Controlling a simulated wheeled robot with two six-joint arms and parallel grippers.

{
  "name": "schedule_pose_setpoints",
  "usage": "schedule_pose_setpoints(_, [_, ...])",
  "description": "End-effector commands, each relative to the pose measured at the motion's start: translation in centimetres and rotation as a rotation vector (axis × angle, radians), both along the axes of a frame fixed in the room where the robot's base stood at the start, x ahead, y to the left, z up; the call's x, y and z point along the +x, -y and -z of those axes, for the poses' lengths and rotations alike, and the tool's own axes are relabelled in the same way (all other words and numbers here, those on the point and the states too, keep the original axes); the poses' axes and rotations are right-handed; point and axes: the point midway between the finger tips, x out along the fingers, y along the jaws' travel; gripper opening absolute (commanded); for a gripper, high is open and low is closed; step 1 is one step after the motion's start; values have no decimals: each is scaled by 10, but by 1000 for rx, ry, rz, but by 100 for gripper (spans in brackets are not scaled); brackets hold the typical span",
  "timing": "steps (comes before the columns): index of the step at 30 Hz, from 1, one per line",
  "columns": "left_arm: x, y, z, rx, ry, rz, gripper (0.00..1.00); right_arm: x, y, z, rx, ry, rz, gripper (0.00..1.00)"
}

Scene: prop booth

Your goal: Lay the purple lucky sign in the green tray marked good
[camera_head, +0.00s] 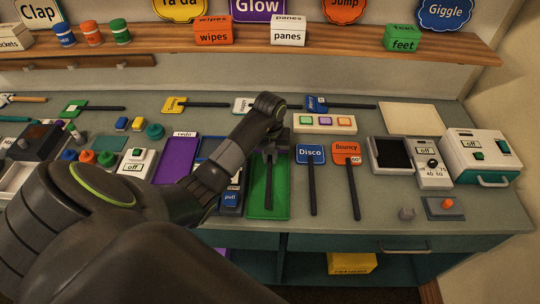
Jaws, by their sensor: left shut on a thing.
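My left arm reaches in from the left, and my left gripper (270,153) is over the far half of the green tray (256,208). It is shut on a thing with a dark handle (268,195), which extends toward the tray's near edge. The handle appears to lie in or just above the tray; I cannot tell if it touches. Any sign face at its far end is hidden behind my gripper and wrist, so no purple lucky face shows. The tray's marking is hidden too. My right gripper is not in view.
The blue Disco sign (311,154) and orange Bouncy sign (346,153) lie just right of the tray. A purple tray marked redo (177,162) is to its left. A panel of coloured buttons (324,123) is behind.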

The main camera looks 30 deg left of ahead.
Motion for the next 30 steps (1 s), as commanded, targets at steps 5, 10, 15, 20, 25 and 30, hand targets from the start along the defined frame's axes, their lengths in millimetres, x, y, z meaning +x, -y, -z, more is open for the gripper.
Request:
schedule_pose_setpoints(5, [0, 0, 0, 0, 0, 0, 0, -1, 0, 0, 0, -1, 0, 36])
schedule_pose_setpoints(10, [0, 0, 0, 0, 0, 0, 0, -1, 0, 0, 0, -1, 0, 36])
schedule_pose_setpoints(15, [0, 0, 3, 0, 0, 0, 0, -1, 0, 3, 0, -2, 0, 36])
schedule_pose_setpoints(20, [0, 0, 10, 0, 0, 0, 0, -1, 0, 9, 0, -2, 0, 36])
schedule_pose_setpoints(25, [0, 0, 17, 0, 0, 0, 0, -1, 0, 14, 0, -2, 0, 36])
schedule_pose_setpoints(30, [0, 0, 18, 0, 0, 0, 0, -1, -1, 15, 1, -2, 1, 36])
